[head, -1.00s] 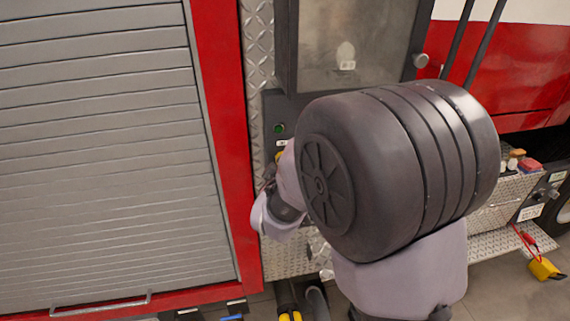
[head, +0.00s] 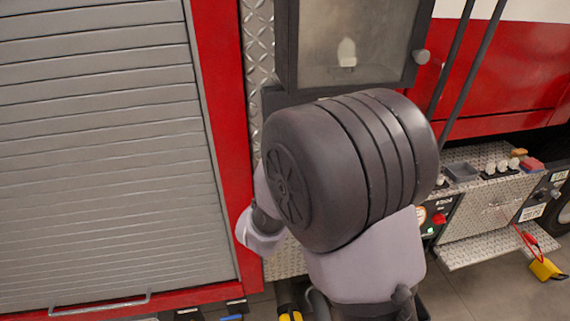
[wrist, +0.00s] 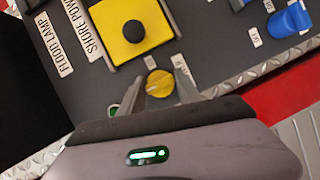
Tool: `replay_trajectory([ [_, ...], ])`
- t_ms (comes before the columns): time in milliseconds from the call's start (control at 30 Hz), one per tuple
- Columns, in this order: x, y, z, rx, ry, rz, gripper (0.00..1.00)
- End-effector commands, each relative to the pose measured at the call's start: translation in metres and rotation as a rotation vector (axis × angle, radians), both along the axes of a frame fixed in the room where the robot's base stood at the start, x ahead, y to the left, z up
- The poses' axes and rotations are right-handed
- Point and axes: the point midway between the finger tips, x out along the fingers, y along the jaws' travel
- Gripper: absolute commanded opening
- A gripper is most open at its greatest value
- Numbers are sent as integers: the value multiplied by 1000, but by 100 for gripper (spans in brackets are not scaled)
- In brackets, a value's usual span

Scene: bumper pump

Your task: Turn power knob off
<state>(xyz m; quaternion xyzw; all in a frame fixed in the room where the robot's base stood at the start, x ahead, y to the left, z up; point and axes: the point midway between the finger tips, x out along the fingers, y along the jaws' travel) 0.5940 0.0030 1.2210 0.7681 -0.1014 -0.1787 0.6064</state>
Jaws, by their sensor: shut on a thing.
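A small round yellow knob (wrist: 160,83) sits on the dark panel (wrist: 215,75) in the wrist view, with a short pale mark on its face. The fingers of my gripper (wrist: 161,88) stand on either side of the knob and are shut on it. No label reading plain "power" is legible beside it. In the head view my arm covers this knob and most of its panel, and the fingertips are hidden there.
A yellow square plate with a black knob (wrist: 132,32) sits beside the SHORE POWER label. A blue lever (wrist: 288,20) is at the upper right. A green button (wrist: 113,109) is partly hidden by my left finger. A grey roller shutter (head: 100,150) stands left.

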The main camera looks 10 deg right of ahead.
Motion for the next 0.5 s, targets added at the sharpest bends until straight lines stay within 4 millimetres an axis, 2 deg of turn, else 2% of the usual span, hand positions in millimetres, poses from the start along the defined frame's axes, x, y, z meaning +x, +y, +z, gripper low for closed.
replay_trajectory([
  [33,2,1,6,-5,-13,2,0],
  [300,2,1,7,-5,-15,3,0],
  [333,2,1,7,-5,-15,3,42],
  [400,2,1,7,-4,-14,3,56],
  [500,2,1,5,-3,-11,2,58],
])
